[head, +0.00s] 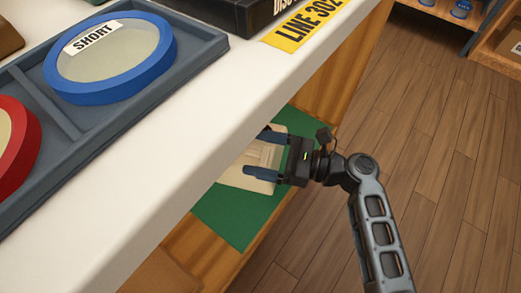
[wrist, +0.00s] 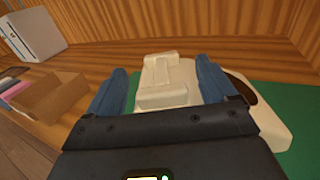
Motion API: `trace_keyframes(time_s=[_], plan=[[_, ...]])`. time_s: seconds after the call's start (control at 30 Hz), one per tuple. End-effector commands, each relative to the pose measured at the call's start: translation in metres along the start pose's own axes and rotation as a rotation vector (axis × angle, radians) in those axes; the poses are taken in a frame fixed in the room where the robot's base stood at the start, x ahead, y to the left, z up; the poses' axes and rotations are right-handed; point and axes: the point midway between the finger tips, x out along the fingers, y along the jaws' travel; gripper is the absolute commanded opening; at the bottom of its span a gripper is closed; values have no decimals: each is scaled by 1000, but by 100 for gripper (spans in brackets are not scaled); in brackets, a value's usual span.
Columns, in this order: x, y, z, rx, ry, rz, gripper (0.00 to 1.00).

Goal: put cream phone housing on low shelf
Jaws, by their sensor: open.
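The cream phone housing (head: 258,158) rests on a green mat (head: 228,222) on the low wooden shelf (head: 190,247), below the white counter. It also shows in the wrist view (wrist: 165,80), lying on the green surface just beyond my gripper. My gripper (head: 257,154) is open, with its two blue-grey fingers on either side of a part of the housing. In the wrist view the fingers (wrist: 160,92) stand apart around the raised cream part. I cannot tell whether they touch it. The counter edge hides part of the housing in the head view.
The white counter (head: 190,115) overhangs the shelf. On it are a grey tray (head: 95,140) with a blue ring labelled SHORT (head: 110,60) and a red ring (head: 15,145). In the wrist view a cardboard box (wrist: 50,97) and a white box (wrist: 38,37) stand at left. Wooden floor lies right.

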Motion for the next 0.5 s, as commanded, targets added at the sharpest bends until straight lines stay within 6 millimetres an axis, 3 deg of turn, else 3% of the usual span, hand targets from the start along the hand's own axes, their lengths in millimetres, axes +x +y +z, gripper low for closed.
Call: trace_keyframes(time_s=[0.5], plan=[[-95, 0, 2, 3, 0, -5, 85]])
